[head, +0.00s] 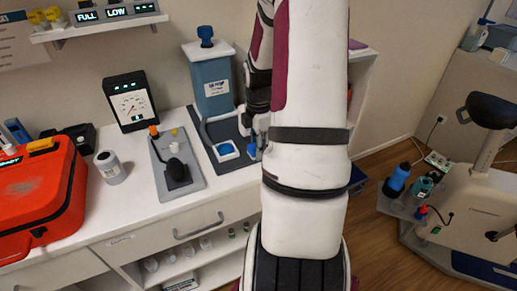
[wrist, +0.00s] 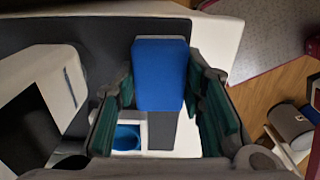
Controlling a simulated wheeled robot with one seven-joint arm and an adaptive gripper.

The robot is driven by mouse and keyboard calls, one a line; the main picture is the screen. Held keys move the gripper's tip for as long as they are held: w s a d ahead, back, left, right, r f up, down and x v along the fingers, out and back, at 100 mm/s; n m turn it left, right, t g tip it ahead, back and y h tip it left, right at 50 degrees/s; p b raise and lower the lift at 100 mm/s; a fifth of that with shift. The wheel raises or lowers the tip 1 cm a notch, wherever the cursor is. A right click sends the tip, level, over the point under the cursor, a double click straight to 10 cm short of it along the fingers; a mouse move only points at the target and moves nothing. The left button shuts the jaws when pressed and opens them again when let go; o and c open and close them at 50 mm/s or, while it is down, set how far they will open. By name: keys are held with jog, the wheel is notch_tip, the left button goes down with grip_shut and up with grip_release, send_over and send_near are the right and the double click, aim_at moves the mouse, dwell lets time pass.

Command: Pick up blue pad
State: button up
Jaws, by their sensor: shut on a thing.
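A blue pad (wrist: 160,73) with a pale far edge sits between the two teal-lined fingers of my gripper (wrist: 160,88) in the wrist view. The fingers are closed against its left and right sides. In the head view my arm hides most of the gripper. A small blue piece (head: 252,151) shows beside the arm there; I cannot tell whether it is the held pad. Left of it, a blue square in a white frame (head: 227,150) lies on the dark grey tray (head: 206,137). I cannot tell whether the held pad is clear of the surface.
A grey-blue box with a blue knob (head: 212,85) stands behind the tray. The floor (head: 385,150) lies to the right.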

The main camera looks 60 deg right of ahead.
jog(key=shift+r, duration=0.1)
jog(key=shift+r, duration=0.7)
notch_tip(320, 180, up, 2)
jog(key=shift+r+p, duration=0.15)
jog(key=shift+p, duration=0.2)
jog(key=s+a+p, duration=0.1)
jog(key=s+a, duration=0.2)
jog(key=s, duration=0.4)
jog(key=s+a+r+p, duration=0.1)
jog(key=s+a, duration=0.3)
jog(key=s, duration=0.3)
jog(key=shift+s, duration=0.2)
jog(key=shift+w, duration=0.1)
